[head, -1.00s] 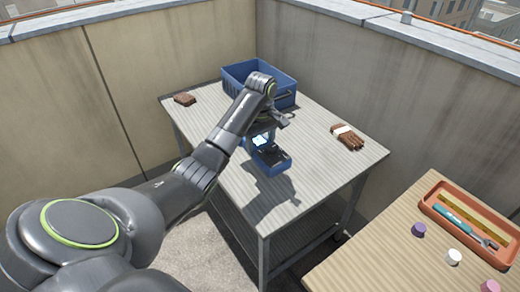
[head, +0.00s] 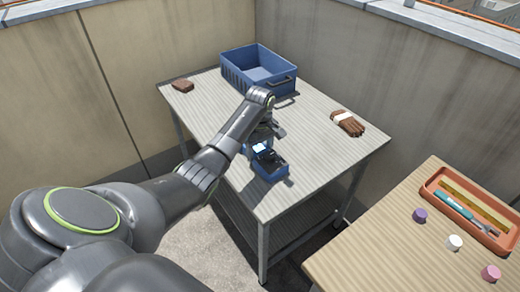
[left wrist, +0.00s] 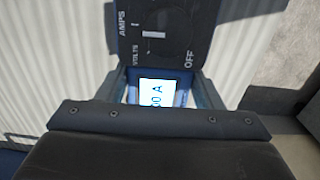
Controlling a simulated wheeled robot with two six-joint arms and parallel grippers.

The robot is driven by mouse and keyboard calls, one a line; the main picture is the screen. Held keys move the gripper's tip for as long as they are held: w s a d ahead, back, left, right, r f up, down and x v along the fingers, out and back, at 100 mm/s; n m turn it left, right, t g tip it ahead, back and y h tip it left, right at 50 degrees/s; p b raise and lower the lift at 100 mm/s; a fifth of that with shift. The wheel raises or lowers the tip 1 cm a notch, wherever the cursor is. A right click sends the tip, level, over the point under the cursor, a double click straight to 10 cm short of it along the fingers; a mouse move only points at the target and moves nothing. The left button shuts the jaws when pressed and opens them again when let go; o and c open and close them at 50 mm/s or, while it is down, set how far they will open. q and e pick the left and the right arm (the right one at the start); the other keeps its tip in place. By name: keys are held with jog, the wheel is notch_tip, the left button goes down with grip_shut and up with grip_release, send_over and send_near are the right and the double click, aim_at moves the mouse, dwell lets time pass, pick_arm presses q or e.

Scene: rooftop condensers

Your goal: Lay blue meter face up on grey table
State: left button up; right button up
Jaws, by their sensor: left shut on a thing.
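The blue meter (head: 270,170) is at the near part of the grey table (head: 215,115), its dark dial face and lit screen turned upward. It is at or very close to the tabletop; I cannot tell if it touches. My left gripper (head: 263,143) is shut on the meter at its screen end. In the left wrist view, the meter's lit screen (left wrist: 158,92) shows between the fingers, with the dark dial plate (left wrist: 160,35) beyond it, marked AMPS, VOLTS and OFF. The meter's underside is hidden. My right gripper is not in view.
A blue crate (head: 240,84) stands at the table's back. A brown block (head: 182,86) lies at the left corner, brown gloves (head: 347,123) at the right. A wooden table (head: 385,240) at lower right holds an orange tray (head: 434,196) and coloured caps.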

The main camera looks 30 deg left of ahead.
aim_at(260, 150)
pick_arm(q)
jog(key=o, duration=1.2)
jog(key=shift+o, duration=0.5)
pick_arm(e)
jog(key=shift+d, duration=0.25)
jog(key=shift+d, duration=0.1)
pick_arm(q)
notch_tip(260, 150, up, 8)
jog(key=shift+f, duration=0.15)
jog(key=shift+r+p, duration=2.15)
jog(key=shift+r, duration=0.15)
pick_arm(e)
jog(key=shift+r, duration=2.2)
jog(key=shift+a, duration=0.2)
pick_arm(q)
jog(key=shift+s+f, duration=0.1)
jog(key=shift+f, duration=0.05)
